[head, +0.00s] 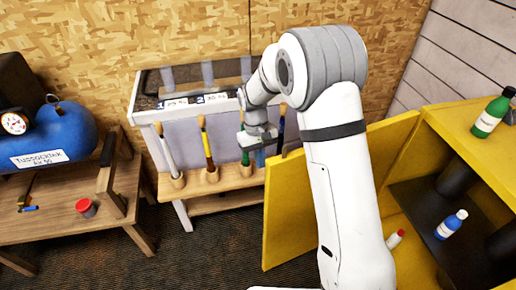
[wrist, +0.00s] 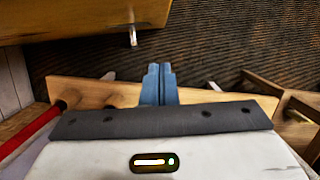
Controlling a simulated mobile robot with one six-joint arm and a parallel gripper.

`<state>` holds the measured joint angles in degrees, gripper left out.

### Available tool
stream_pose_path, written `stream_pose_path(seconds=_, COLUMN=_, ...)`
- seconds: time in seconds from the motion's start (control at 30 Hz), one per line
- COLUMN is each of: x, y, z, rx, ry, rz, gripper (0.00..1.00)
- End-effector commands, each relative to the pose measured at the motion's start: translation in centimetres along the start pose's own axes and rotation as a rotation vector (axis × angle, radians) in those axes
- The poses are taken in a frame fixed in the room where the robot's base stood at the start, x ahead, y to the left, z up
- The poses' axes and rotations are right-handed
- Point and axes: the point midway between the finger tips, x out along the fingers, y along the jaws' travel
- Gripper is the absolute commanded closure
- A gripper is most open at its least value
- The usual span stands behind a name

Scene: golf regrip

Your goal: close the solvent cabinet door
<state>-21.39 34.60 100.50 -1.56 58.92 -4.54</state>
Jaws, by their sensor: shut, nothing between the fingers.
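The yellow solvent cabinet (head: 440,115) stands at the right in the head view. Its yellow door (head: 290,215) is wide open and reaches left, partly hidden behind my arm. In the wrist view the door (wrist: 80,18) fills the upper left, with a small pale handle (wrist: 132,36) at its lower edge. My gripper (head: 260,158) is beyond the door's left part, by the brush rack. In the wrist view its blue fingers (wrist: 159,72) are together and empty, apart from the door and handle.
A wooden rack (head: 205,184) with several upright brushes stands near my gripper. Inside the cabinet are a blue bottle (head: 451,225) and a red-capped bottle (head: 396,239); a green bottle (head: 491,114) stands on top. A wooden bench (head: 60,235) with a blue tank (head: 60,135) is at left.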

Motion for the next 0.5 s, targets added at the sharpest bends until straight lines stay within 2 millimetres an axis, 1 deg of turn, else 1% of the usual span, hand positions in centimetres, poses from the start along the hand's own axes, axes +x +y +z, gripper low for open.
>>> stream_pose_path(seconds=0.03, x=1.2, y=0.1, z=0.1, rx=0.002, ry=-0.004, rz=-0.001, gripper=1.0)
stream_pose_path(seconds=0.13, x=3.2, y=0.2, z=0.1, rx=0.003, ry=-0.004, rz=-0.001, gripper=1.0)
stream_pose_path(seconds=0.17, x=2.9, y=0.2, z=0.8, rx=0.004, ry=-0.001, rz=-0.001, gripper=1.0)
stream_pose_path(seconds=0.3, x=3.3, y=0.3, z=2.7, rx=0.006, ry=0.0, rz=-0.002, gripper=1.0)
stream_pose_path(seconds=0.4, x=3.5, y=0.3, z=3.5, rx=0.007, ry=0.0, rz=-0.002, gripper=1.0)
stream_pose_path(seconds=0.5, x=3.6, y=0.3, z=3.8, rx=0.007, ry=0.001, rz=-0.002, gripper=1.0)
